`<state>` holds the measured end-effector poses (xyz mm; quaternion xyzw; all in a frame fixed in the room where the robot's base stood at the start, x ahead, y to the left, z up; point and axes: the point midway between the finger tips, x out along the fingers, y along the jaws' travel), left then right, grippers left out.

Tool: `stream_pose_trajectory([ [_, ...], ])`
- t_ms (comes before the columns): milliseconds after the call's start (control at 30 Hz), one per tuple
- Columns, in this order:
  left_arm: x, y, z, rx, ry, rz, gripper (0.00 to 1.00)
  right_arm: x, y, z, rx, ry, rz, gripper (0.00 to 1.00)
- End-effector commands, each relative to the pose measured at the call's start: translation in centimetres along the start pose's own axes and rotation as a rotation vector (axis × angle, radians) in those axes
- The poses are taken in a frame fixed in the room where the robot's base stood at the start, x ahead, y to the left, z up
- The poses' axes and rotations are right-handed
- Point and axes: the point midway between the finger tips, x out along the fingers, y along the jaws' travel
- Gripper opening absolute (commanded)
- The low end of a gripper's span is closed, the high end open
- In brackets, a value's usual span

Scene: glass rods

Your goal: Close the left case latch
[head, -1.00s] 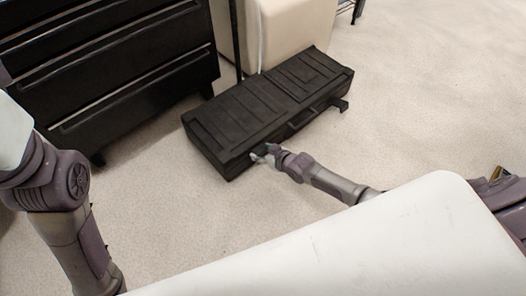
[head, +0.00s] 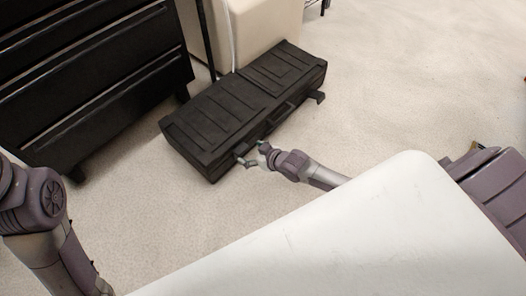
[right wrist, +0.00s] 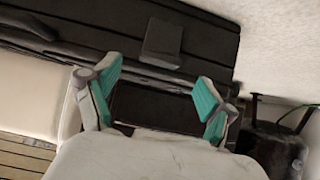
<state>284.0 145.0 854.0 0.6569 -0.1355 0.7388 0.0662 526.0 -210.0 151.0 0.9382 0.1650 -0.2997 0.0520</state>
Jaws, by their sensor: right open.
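The black case (head: 215,108) lies on the carpet with its lid down; it also shows in the right wrist view (right wrist: 215,45). Its right latch (head: 317,97) sticks out from the front side. The left latch (head: 240,149) is a small dark piece near the front left end, partly hard to make out beside my fingers. In the wrist view a square dark latch-like piece (right wrist: 162,42) stands out just beyond my fingertips. My right gripper (head: 253,153) is open at the case's front left, its teal-padded fingers (right wrist: 160,72) spread. My left gripper is out of view.
A black drawer cabinet (head: 95,75) stands left of the case. A beige box-like piece (head: 265,25) stands behind it. The carpet (head: 400,75) to the right is clear. The case's handle (head: 282,112) is on the front side.

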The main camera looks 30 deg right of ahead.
Motion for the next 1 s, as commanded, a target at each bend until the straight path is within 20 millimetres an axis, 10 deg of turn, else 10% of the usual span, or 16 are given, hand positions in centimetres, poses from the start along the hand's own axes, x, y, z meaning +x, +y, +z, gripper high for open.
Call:
stream_pose_trajectory([
  [400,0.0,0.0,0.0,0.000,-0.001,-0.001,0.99,-6.7,0.0,0.1,-0.002,-0.001,0.001,0.83],
  [1000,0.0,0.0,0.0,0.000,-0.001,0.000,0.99,-7.2,0.0,0.0,-0.001,-0.001,0.001,0.83],
])
